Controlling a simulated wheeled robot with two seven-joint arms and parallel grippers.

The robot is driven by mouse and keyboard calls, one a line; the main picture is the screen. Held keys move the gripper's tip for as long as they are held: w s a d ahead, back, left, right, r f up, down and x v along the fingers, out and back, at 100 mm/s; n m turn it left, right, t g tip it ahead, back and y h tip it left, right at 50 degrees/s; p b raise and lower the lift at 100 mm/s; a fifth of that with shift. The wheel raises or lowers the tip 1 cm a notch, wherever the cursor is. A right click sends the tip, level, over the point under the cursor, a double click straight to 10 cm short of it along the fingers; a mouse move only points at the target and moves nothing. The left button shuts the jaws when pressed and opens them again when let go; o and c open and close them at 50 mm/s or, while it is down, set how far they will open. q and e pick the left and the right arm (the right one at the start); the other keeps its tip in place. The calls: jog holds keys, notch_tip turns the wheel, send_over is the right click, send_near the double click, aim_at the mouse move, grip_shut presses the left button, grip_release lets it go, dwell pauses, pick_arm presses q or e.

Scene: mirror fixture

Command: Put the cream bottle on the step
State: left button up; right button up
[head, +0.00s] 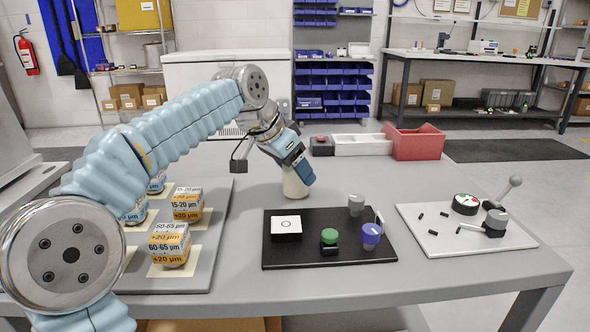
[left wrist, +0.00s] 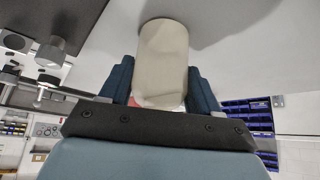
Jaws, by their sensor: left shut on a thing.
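The cream bottle (head: 294,186) is a plain pale cylinder, near the middle of the table in the head view. My left gripper (head: 298,172) comes down on it from above and is shut on it. In the left wrist view the bottle (left wrist: 163,62) sits between the two dark blue fingers (left wrist: 160,85). It looks about upright; I cannot tell if its base touches the table or hangs just above it. No thing is clearly recognisable as the step. My right gripper is not in view.
A black board (head: 330,258) with a white box, green knob and blue piece lies right of the bottle. A light board (head: 440,243) with a lever is further right. A grey board (head: 215,250) with labelled blocks is left. A red bin (head: 415,143) stands behind.

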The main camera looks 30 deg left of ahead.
pick_arm(q)
jog(key=o, duration=1.1)
jog(key=shift+c, duration=0.2)
